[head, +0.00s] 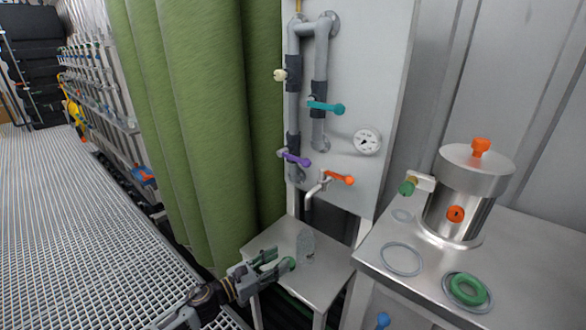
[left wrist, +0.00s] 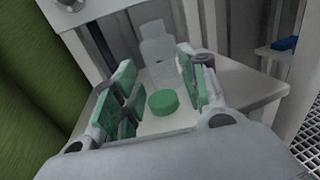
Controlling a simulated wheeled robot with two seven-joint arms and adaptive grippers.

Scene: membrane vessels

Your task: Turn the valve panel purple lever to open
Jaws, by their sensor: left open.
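The purple lever (head: 295,159) sits low on the left pipe of the pale valve panel (head: 350,90), with its handle pointing right and slightly down. A teal lever (head: 325,107) is above it and an orange tap lever (head: 340,178) is to its lower right. My left gripper (head: 277,262) is open, well below the purple lever, over the small metal table (head: 270,242). In the left wrist view, a green round cap (left wrist: 163,102) and a clear bottle (left wrist: 158,50) show between and beyond the open fingers (left wrist: 160,95). My right gripper is not in view.
A steel vessel (head: 467,195) with orange fittings stands on the metal bench (head: 415,280) at right, beside a green ring (head: 468,289). A green curtain (head: 200,110) hangs left of the panel. Grated floor (head: 70,220) lies open at left.

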